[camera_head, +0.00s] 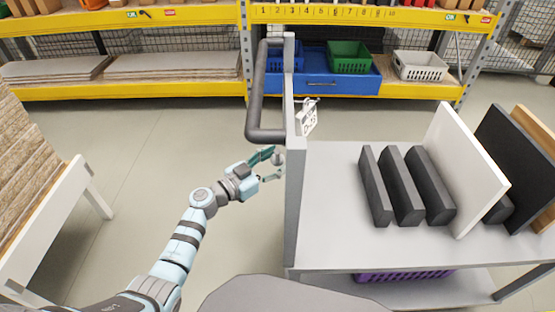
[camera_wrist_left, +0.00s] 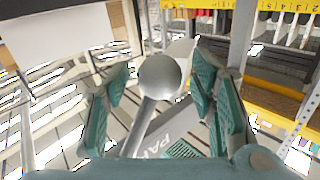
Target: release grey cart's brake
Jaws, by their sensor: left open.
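The grey cart (camera_head: 335,240) stands in the centre and right of the head view, with a dark tubular handle (camera_head: 254,95) at its left end. A brake lever with a round grey knob (camera_wrist_left: 160,76) shows in the left wrist view; a small part of the knob (camera_head: 279,158) shows beside the cart's end post in the head view. My left gripper (camera_head: 270,167) is open at the knob, and its green-padded fingers (camera_wrist_left: 162,95) lie on either side of it. I cannot tell if they touch it. A plate lettered "PAR" (camera_wrist_left: 172,135) lies below the lever. My right gripper is out of view.
The cart carries dark blocks (camera_head: 405,185), a white panel (camera_head: 465,165) and a black panel (camera_head: 515,165). A purple basket (camera_head: 405,275) sits on its lower shelf. Yellow shelving (camera_head: 130,92) spans the back. A white rack with boards (camera_head: 65,210) stands left. Floor between is clear.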

